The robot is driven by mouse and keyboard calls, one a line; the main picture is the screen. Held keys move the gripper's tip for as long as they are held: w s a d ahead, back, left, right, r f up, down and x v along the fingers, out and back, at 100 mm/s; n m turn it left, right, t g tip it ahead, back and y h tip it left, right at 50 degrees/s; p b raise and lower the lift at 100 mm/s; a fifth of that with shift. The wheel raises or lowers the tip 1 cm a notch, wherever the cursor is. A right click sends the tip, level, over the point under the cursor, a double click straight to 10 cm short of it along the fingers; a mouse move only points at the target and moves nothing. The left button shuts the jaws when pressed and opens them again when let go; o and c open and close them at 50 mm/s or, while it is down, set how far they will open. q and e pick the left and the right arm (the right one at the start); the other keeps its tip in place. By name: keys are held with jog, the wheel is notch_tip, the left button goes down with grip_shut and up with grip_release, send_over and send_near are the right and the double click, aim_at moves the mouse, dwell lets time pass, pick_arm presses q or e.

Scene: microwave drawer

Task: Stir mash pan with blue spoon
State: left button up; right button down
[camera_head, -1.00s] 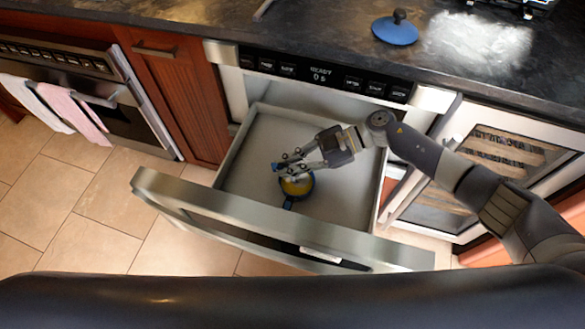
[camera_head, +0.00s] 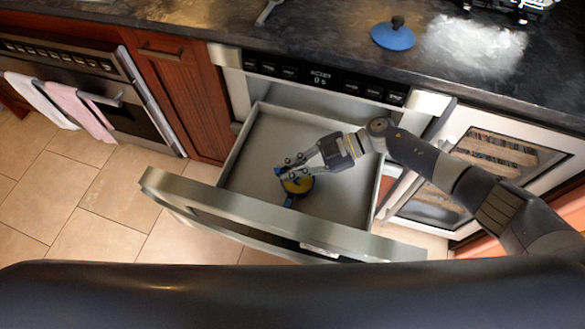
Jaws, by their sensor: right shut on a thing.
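The small blue mash pan (camera_head: 299,187) with yellow mash inside stands in the open microwave drawer (camera_head: 252,180), its handle pointing toward the drawer front. My right gripper (camera_head: 287,171) reaches in from the right, low over the pan. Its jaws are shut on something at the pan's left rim. A small blue bit shows at the fingertips, which looks like the blue spoon (camera_head: 278,171); most of it is hidden or too small to tell. My left gripper is not in view.
A blue lid (camera_head: 394,35) with a dark knob lies on the dark counter (camera_head: 330,25). The drawer's metal front (camera_head: 270,222) stands between my body and the pan. A glass-door cooler (camera_head: 480,170) is at right, an oven with towels (camera_head: 75,110) at left. The drawer floor around the pan is clear.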

notch_tip(320, 180, up, 9)
jog(key=p, duration=0.8)
jog(key=shift+p, duration=0.4)
jog(key=shift+r, duration=0.1)
